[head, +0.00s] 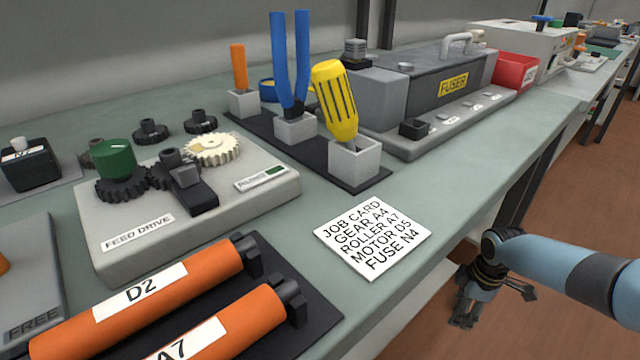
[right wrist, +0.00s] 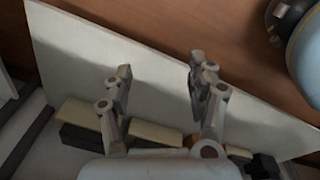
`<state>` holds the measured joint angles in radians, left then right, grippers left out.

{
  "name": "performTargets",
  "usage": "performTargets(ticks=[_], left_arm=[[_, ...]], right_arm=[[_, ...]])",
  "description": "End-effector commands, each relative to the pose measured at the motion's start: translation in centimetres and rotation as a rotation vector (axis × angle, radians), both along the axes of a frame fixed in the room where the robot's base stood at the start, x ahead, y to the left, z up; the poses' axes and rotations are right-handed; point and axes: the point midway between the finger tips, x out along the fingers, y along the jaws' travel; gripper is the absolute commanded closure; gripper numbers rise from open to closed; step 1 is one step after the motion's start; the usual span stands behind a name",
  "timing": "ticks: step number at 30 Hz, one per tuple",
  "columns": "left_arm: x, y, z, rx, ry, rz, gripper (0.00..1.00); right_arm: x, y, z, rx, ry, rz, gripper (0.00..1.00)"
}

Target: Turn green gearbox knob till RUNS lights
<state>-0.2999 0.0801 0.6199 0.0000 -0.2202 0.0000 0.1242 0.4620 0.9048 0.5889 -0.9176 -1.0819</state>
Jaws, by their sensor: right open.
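The green knob (head: 115,158) stands upright on a dark gear at the left of the grey FEED DRIVE gearbox (head: 120,250) in the head view. Dark gears, a cream gear (head: 212,149) and a black lever (head: 194,190) sit beside it. A small white label with a green patch (head: 262,178) is on the gearbox's right; its lettering is too small to read surely. My right gripper (head: 466,312) hangs beyond the bench's front edge, far right of the knob. In the right wrist view its fingers (right wrist: 160,75) are apart with nothing between them. My left gripper is not in view.
Orange rollers D2 (head: 140,297) and A7 (head: 215,333) lie in front of the gearbox. A job card (head: 373,236) lies near the bench edge. Behind are a tool holder with blue-handled pliers (head: 290,65) and a yellow screwdriver (head: 335,100), and the FUSER unit (head: 415,90).

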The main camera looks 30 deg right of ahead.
Motion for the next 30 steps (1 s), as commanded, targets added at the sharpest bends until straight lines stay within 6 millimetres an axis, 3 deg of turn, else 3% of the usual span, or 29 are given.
performTargets(ticks=[5, 15, 25, 30], left_arm=[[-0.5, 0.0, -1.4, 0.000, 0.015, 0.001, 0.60], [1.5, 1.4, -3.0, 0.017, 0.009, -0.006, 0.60], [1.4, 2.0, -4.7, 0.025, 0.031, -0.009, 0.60], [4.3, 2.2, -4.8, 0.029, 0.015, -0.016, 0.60]], right_arm=[[2.1, -0.1, -0.3, 0.000, -0.001, 0.036, 0.42], [5.8, -0.1, -0.4, -0.001, -0.001, 0.107, 0.42], [9.4, -0.2, -0.4, 0.000, 0.000, 0.173, 0.42], [11.3, -0.2, -0.4, -0.001, 0.000, 0.208, 0.42]])
